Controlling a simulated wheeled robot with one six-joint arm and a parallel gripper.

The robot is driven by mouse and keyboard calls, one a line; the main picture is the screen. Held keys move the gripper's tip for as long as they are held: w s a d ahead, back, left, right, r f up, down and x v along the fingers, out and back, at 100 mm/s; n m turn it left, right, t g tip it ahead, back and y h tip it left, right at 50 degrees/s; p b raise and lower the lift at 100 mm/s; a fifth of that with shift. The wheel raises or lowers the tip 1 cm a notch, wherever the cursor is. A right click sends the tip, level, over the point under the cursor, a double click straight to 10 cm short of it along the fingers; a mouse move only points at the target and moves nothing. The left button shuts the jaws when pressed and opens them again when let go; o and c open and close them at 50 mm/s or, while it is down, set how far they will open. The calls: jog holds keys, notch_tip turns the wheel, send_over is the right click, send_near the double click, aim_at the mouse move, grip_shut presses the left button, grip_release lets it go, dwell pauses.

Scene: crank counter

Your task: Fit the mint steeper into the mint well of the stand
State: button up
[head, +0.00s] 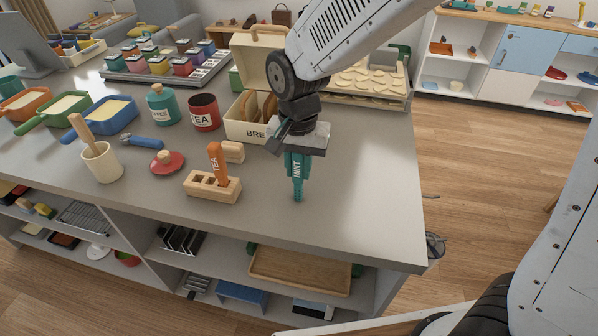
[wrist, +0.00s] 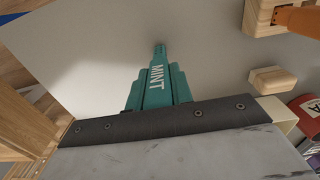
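The mint steeper (head: 298,176) is a teal stick with "MINT" on it, hanging upright with its narrow end down. My gripper (head: 297,150) is shut on its upper part, above the counter and to the right of the stand. In the wrist view the steeper (wrist: 158,85) points away from the gripper. The wooden stand (head: 213,190) is a low block with several wells. An orange tea steeper (head: 217,163) stands in one of them, and other wells look empty. I cannot tell which well is for mint. A corner of the stand shows in the wrist view (wrist: 258,16).
A small wooden block (head: 232,152) lies behind the stand. A red lid (head: 167,162), a cream crock (head: 102,163), a red tea canister (head: 204,112) and a bread box (head: 243,130) are nearby. The counter right of my gripper is clear to its edge.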

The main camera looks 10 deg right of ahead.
jog(key=shift+r, duration=3.4)
